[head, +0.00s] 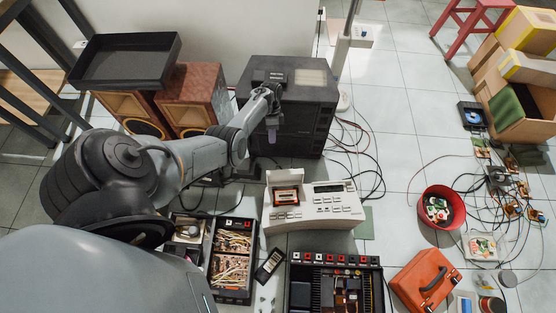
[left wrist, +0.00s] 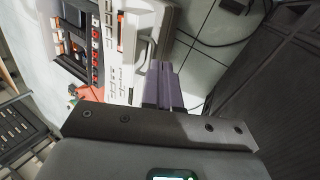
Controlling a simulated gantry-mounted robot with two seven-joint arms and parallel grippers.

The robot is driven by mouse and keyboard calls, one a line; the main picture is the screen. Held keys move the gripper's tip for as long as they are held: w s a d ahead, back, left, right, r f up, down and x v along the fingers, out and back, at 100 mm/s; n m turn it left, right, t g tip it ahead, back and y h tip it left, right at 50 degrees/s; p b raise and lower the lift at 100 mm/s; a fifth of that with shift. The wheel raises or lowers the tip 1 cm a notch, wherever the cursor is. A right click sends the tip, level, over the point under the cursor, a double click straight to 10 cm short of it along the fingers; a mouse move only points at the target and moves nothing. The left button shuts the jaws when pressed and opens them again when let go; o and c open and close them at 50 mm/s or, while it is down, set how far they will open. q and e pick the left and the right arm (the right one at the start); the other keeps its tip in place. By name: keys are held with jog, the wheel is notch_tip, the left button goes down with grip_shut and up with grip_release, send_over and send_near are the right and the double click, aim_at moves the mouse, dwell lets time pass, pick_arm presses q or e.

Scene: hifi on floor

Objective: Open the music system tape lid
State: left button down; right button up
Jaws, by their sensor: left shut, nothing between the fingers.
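The music system (head: 330,208) is a cream unit on the floor with a dark display and rows of buttons. On its left side a tape bay shows a cassette with an orange label (head: 286,196). A pale panel (head: 284,177) rises behind the cassette; I cannot tell for sure whether it is the lid. My left gripper (head: 271,136) is shut and empty, pointing down above and behind the tape bay, apart from it. In the left wrist view its closed fingers (left wrist: 161,88) show beside the music system (left wrist: 138,40). My right gripper is not in view.
A black cabinet (head: 308,115) stands close behind my left gripper. Brown speakers (head: 192,92) stand to the left. Black cables (head: 372,165) cross the floor beside the unit.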

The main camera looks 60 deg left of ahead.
aim_at(285, 174)
pick_arm(q)
jog(key=shift+s+d+f+b, duration=0.25)
jog(key=shift+d+f+b, duration=0.6)
jog(key=shift+d+f, duration=0.55)
jog(key=shift+s+d+f+b, duration=0.25)
jog(key=shift+d+f+b, duration=0.65)
jog(key=shift+d+f, duration=0.45)
jog(key=shift+s+d+f+b, duration=0.25)
jog(key=shift+d+f+b, duration=0.75)
jog(key=shift+f, duration=0.6)
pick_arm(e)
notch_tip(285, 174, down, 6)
pick_arm(q)
jog(key=shift+d, duration=0.15)
